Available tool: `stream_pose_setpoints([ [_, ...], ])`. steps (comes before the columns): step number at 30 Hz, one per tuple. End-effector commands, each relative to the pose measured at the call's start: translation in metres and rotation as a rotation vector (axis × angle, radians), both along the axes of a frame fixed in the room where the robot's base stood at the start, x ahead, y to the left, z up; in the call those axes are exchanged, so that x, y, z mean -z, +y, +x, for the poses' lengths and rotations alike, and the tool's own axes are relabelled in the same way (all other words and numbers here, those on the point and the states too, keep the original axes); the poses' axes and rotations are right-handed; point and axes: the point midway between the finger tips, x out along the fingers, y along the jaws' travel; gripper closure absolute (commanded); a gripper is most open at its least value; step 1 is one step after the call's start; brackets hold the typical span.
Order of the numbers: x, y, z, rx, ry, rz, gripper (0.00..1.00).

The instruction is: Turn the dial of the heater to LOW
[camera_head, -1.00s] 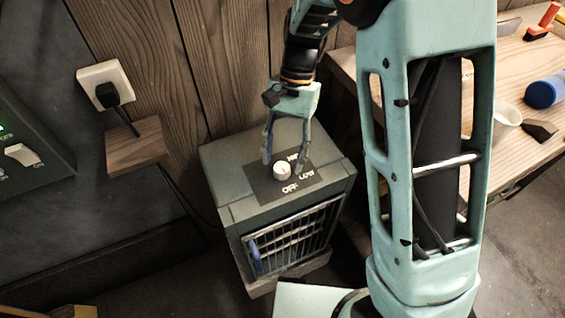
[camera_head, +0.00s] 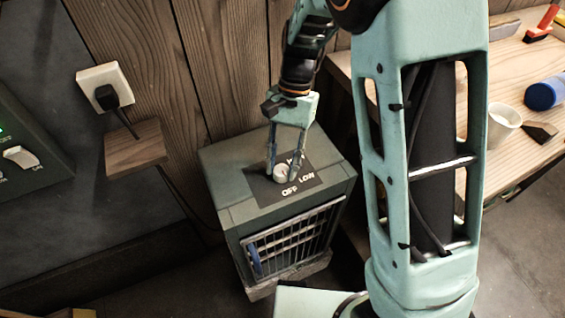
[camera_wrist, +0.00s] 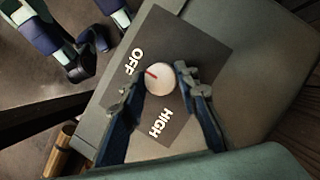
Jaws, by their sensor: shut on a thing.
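The heater (camera_head: 232,180) is a dark grey-green box with a barred front, below my arm. Its white round dial (camera_head: 281,172) sits on a dark label plate on top. My gripper (camera_head: 282,176) points down with one finger on each side of the dial, shut on it. In the wrist view the dial (camera_wrist: 160,82) sits between the fingertips, and its red mark points up-left, toward OFF (camera_wrist: 133,62). HIGH (camera_wrist: 161,123) shows lower down there; LOW is hidden there behind a finger. In the head view LOW (camera_head: 307,178) is right of the dial.
A wooden workbench (camera_head: 510,75) on the right holds a white cup (camera_head: 503,122), a blue cylinder (camera_head: 545,94) and a red-handled brush. A wall socket with a black plug (camera_head: 107,97) and a cable is at the left. A wooden block (camera_head: 137,148) sits below it.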

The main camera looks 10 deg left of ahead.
Motion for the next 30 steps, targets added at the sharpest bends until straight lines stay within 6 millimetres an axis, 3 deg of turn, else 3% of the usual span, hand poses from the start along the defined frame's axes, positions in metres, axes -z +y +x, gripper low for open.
stream_pose_setpoints([
  [11,-0.0030,0.0014,0.0002,-0.156,0.001,0.000,0.95],
  [30,-0.0022,0.0048,-0.0008,-0.740,0.002,0.001,0.95],
])
